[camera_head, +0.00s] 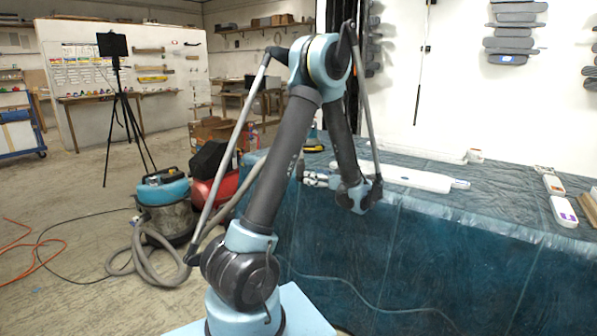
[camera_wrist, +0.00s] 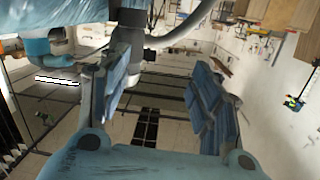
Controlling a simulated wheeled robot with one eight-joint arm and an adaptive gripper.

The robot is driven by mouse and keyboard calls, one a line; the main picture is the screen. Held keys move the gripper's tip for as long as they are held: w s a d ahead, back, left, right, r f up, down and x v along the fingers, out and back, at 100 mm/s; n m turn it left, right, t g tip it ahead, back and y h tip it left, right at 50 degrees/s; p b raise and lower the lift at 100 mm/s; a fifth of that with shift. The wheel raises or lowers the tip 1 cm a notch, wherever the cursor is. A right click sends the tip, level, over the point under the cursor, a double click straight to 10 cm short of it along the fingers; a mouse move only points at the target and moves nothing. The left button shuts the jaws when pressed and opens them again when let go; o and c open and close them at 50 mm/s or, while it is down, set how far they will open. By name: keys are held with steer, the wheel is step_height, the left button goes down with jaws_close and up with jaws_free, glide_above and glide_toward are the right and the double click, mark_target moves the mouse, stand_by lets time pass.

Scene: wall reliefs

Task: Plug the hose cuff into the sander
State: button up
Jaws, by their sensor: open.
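My gripper (camera_head: 316,180) is at the left end of the table, partly behind my arm. In the wrist view my gripper (camera_wrist: 165,95) is open, its two blue-grey fingers wide apart with nothing held between them. A grey hose (camera_head: 152,245) runs from the vacuum on the floor up behind my arm. In the wrist view the hose (camera_wrist: 189,28) curves to a dark end piece near the left finger, which may be the cuff; contact cannot be told. A small yellow and black tool (camera_head: 314,142), possibly the sander, stands at the table's back left, partly hidden by my arm.
The table (camera_head: 440,260) has a teal plastic cover. A long white object (camera_head: 410,178) lies on it, with small white items (camera_head: 563,210) at the right. The blue and black vacuum (camera_head: 163,195) and a red machine (camera_head: 212,185) stand on the floor at left. A tripod (camera_head: 122,105) stands behind.

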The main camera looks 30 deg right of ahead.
steer(key=s+d+f+t, duration=0.1)
steer(key=s+d, duration=0.3)
steer(key=shift+n+h, duration=0.3)
steer(key=shift+h, duration=0.1)
steer(key=shift+d+r+x, duration=0.1)
steer(key=shift+d+x, duration=0.1)
steer(key=shift+x, duration=2.7)
steer(key=shift+d+r+x, duration=0.1)
steer(key=shift+d+x, duration=0.05)
steer(key=shift+x, duration=2.7)
steer(key=shift+d+r+x, duration=0.1)
steer(key=shift+d+x, duration=0.1)
steer(key=shift+x, duration=2.7)
steer(key=shift+w+t, duration=0.15)
steer(key=shift+t, duration=0.15)
steer(key=c, duration=1.2)
